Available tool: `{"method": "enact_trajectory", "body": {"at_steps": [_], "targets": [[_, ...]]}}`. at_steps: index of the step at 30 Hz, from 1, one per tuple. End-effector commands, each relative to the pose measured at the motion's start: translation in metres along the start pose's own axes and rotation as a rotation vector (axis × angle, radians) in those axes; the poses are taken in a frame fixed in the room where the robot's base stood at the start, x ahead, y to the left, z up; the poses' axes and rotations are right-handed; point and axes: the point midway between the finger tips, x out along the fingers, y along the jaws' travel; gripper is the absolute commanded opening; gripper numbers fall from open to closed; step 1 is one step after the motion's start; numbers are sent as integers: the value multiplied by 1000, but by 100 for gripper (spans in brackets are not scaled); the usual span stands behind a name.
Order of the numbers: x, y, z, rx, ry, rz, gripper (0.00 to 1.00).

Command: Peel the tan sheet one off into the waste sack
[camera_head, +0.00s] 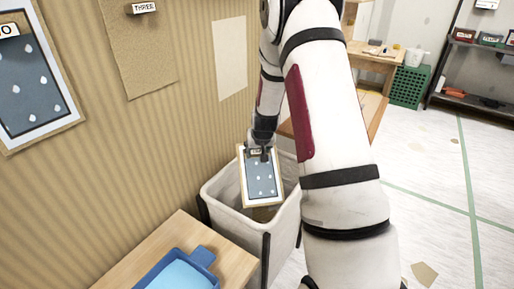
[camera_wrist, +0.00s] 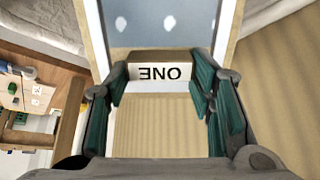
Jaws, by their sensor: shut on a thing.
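Sheet one (camera_head: 262,180) has a blue-grey face with pale drops and a tan border, and it hangs tilted from my gripper (camera_head: 262,152). In the wrist view my gripper (camera_wrist: 160,85) is shut on the sheet's tab (camera_wrist: 158,72), marked ONE, with a finger on each side. The sheet's patterned face (camera_wrist: 160,22) shows beyond the tab. The pale waste sack (camera_head: 225,205) stands open in a dark-legged frame, and the sheet hangs over its mouth. My arm hides the sack's right part.
On the ribbed tan wall hang a drop-patterned sheet (camera_head: 35,90) and a tan sheet marked THREE (camera_head: 140,50). A pale bare patch (camera_head: 229,58) is right of them. A wooden table (camera_head: 150,255) holds a blue tray (camera_head: 203,258). Floor at right is mostly open.

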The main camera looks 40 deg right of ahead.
Motion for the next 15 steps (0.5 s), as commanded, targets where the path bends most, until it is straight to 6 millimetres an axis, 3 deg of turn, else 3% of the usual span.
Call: {"method": "enact_trajectory", "body": {"at_steps": [11, 12, 15], "targets": [[6, 0, 4, 0, 0, 0, 21], [6, 0, 4, 0, 0, 0, 51], [6, 0, 4, 0, 0, 0, 73]]}}
